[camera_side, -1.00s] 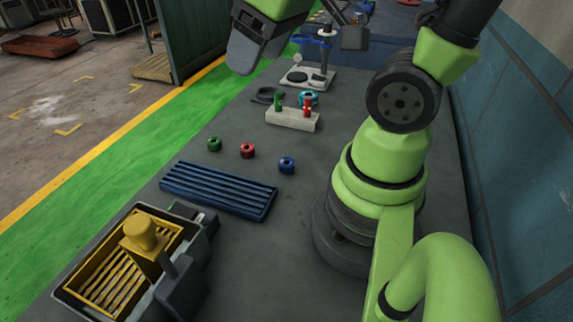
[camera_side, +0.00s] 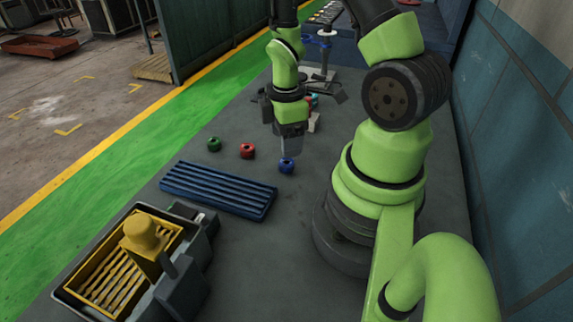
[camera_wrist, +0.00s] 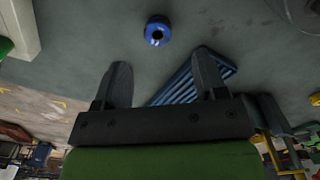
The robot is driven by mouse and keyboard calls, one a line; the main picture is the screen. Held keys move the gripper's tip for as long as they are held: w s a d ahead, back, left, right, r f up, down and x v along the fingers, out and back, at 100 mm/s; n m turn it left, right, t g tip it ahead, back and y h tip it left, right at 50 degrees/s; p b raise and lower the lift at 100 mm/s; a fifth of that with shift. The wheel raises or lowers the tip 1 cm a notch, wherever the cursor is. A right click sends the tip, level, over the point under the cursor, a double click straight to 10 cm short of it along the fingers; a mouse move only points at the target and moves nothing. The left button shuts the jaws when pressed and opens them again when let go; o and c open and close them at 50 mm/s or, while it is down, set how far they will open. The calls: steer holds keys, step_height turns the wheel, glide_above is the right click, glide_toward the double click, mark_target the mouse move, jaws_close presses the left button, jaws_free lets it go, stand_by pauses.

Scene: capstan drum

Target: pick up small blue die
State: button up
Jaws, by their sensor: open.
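The small blue die (camera_side: 286,166) is a rounded ring-like piece with a dark hole, lying on the grey bench top. In the wrist view the blue die (camera_wrist: 157,31) lies beyond the fingertips, near the top edge. My gripper (camera_side: 290,150) hangs pointing down just above and behind the die in the side view. In the wrist view my gripper (camera_wrist: 163,75) shows two dark fingers spread apart with nothing between them. Whether the fingertips touch the die is hard to tell in the side view; the wrist view shows them apart from it.
A red die (camera_side: 247,151) and a green die (camera_side: 214,144) stand to the left. A pale block (camera_side: 314,122) is partly hidden behind my gripper. The bench right of the tray is clear.

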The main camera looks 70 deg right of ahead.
mark_target(286, 162)
steer(key=shift+d+f, duration=0.15)
steer(key=shift+f, duration=3.1)
steer(key=c, duration=1.1)
